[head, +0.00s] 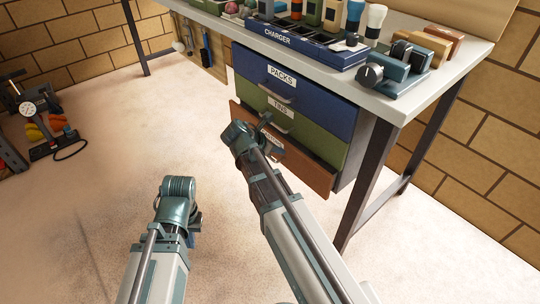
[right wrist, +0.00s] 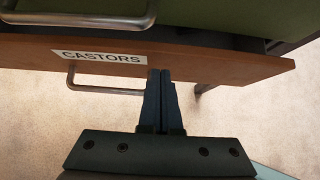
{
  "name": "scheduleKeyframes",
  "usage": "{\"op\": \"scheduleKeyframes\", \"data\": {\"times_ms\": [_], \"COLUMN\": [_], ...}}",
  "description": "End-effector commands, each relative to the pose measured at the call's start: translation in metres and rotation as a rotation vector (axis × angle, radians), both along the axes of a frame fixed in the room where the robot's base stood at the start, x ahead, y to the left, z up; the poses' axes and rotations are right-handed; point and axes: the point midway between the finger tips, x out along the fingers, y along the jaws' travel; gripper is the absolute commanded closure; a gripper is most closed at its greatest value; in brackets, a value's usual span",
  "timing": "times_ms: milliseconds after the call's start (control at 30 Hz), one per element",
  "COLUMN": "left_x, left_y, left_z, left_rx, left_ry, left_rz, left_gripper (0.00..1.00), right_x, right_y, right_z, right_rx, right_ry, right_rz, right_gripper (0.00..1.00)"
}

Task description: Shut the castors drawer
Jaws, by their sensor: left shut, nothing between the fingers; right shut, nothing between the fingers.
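The castors drawer (head: 312,174) is the brown bottom drawer under the bench, pulled out with a gap behind its front. Its CASTORS label and metal handle (right wrist: 106,87) show in the right wrist view, where the brown front (right wrist: 225,66) crosses the picture. My right gripper (right wrist: 166,73) is shut and empty, its fingertips at the lower part of the drawer front, just right of the handle. Whether they touch it I cannot tell. In the head view my right arm covers part of the drawer. My left gripper (head: 193,240) is low over the floor, mostly hidden behind its wrist, away from the drawer.
Above are the blue PACKS drawer (head: 312,92) and green TINS drawer (head: 318,143), apparently closed. The bench top (head: 410,105) holds a charger tray (head: 310,48) and several tools. A bench leg (head: 362,190) stands right of the drawers.

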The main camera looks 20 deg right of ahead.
Motion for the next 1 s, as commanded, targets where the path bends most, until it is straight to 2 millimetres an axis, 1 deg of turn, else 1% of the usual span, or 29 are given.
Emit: {"op": "scheduleKeyframes", "data": {"times_ms": [33, 167, 600, 667, 833, 900, 1000], "left_x": [0.000, 0.000, 0.000, 0.000, 0.000, 0.000, 0.000], "left_y": [0.000, 0.000, 0.000, 0.000, 0.000, 0.000, 0.000], "left_z": [0.000, 0.000, 0.000, 0.000, 0.000, 0.000, 0.000], "left_rx": [0.000, 0.000, 0.000, 0.000, 0.000, 0.000, 0.000], "left_ry": [0.000, 0.000, 0.000, 0.000, 0.000, 0.000, 0.000], "left_rz": [0.000, 0.000, 0.000, 0.000, 0.000, 0.000, 0.000], "left_gripper": [1.00, 1.00, 1.00, 1.00, 1.00, 1.00, 1.00], "right_x": [0.002, 0.004, 0.005, 0.008, 0.018, 0.020, 0.021], "right_y": [-0.004, -0.010, -0.014, -0.019, -0.046, -0.054, -0.056], "right_z": [0.000, 0.000, 0.000, 0.000, 0.000, 0.000, 0.000], "right_rx": [0.000, 0.000, 0.000, 0.000, 0.000, 0.000, 0.000], "right_ry": [-0.001, -0.001, -0.001, 0.000, 0.000, -0.001, -0.002], "right_rz": [-0.001, -0.001, -0.001, -0.001, -0.004, -0.002, 0.000], "right_gripper": [1.00, 1.00, 1.00, 1.00, 1.00, 1.00, 1.00]}}
